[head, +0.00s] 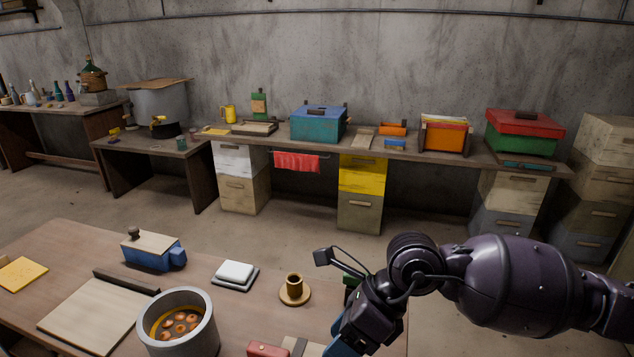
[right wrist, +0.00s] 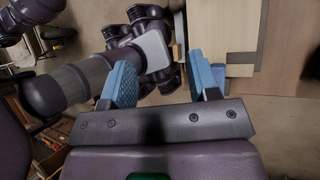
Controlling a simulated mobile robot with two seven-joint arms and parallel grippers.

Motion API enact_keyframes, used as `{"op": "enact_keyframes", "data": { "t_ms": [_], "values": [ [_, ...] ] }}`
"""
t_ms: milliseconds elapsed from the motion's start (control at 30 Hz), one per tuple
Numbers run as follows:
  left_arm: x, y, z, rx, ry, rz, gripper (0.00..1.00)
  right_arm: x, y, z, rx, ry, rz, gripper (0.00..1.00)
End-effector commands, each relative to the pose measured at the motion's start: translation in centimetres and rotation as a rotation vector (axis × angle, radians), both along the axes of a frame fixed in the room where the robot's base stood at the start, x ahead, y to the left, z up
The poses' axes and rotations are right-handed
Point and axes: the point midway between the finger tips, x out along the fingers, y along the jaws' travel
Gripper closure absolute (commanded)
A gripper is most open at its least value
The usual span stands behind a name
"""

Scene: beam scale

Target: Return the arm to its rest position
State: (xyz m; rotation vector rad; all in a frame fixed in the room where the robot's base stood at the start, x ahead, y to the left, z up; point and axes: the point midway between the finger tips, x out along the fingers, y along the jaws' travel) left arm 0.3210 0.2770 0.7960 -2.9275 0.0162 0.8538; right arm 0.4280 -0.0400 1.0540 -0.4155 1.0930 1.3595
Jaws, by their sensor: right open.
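My right arm (head: 510,285) comes in from the right in the head view and reaches over the right end of the near table (head: 235,245). Its gripper (head: 343,348) points down at the bottom edge of the picture, where the fingertips are cut off. In the right wrist view the two blue fingers of the right gripper (right wrist: 163,80) stand wide apart with nothing between them. Parts of my own body show beyond them, with a table edge at the upper right. My left gripper is in neither view.
The near table holds a pot of round pieces in liquid (head: 183,324), a blue box (head: 152,251), a brown cup on a saucer (head: 294,299), a white block (head: 236,271) and a red object (head: 267,349). Open floor separates it from the back bench (head: 400,154).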

Motion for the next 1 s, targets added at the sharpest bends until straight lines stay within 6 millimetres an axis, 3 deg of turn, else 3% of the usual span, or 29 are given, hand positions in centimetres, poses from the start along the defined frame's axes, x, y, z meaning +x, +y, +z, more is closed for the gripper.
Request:
{"op": "enact_keyframes", "data": {
  "t_ms": [100, 300, 400, 533, 667, 767, 867, 1000],
  "values": [
    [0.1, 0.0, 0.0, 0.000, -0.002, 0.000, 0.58, -0.2, 3.6, 4.0, 0.269, 0.118, -0.064, 0.45],
    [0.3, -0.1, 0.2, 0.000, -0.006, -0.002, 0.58, 0.9, 6.7, 10.7, 0.735, 0.409, -0.271, 0.45],
    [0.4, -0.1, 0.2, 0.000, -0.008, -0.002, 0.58, 2.9, 6.5, 13.3, 0.960, 0.584, -0.429, 0.45],
    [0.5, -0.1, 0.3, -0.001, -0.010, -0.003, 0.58, 6.6, 4.0, 14.3, 1.223, 0.837, -0.692, 0.45],
    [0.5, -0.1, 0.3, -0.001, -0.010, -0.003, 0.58, 10.0, 0.2, 12.4, 1.416, 1.073, -0.972, 0.45],
    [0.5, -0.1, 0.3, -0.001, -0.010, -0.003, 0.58, 11.8, -3.1, 9.4, 1.524, 1.242, -1.186, 0.45],
    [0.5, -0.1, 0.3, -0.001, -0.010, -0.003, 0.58, 12.7, -6.4, 5.3, 1.602, 1.399, -1.396, 0.45],
    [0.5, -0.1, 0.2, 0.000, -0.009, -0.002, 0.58, 12.1, -10.7, -1.0, 1.675, 1.603, -1.670, 0.45]
  ]
}}
